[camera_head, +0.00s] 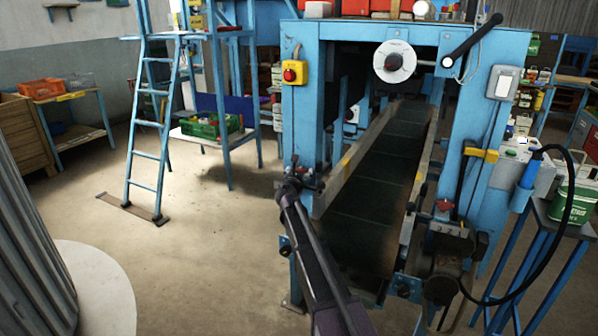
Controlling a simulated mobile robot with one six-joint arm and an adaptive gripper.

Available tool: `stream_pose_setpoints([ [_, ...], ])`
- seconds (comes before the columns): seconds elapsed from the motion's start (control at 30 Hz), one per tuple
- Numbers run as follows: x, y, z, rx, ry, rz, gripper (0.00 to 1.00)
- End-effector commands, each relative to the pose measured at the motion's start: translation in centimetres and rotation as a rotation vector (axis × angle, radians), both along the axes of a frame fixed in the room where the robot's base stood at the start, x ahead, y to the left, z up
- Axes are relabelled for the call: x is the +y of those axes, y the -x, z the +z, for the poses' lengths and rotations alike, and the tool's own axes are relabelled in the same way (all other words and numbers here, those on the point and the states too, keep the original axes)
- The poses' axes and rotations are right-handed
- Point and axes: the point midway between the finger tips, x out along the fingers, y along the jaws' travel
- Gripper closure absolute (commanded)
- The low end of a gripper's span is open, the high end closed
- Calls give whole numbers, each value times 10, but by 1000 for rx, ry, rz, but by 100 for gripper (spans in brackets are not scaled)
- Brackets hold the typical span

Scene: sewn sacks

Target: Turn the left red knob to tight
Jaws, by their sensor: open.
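My arm reaches up from the bottom centre, and my dark gripper (303,178) is at the near left end of the conveyor frame. The gripper is small in view, and I take it as open. The left red knob is mostly hidden behind or between the fingers there; I cannot tell whether they touch it or how tight it is. The matching right red knob (443,205) shows on the right side of the conveyor (375,205), apart from my gripper.
A blue machine frame (305,125) stands around the conveyor, with a yellow box with a red button (291,74) on its left post. A motor (450,265) and a black hose (548,265) are at right. Open floor (210,255) lies to the left.

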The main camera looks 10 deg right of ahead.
Motion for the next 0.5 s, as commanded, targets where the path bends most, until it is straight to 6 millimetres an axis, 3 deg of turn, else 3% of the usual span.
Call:
stream_pose_setpoints([
  [0.27, -1, 0, 0, 0, 0, 0, 0],
  [0.47, -1, 0, 0, 0, 0, 0, 56],
  [0.5, -1, 0, 0, 0, 0, 0, 60],
])
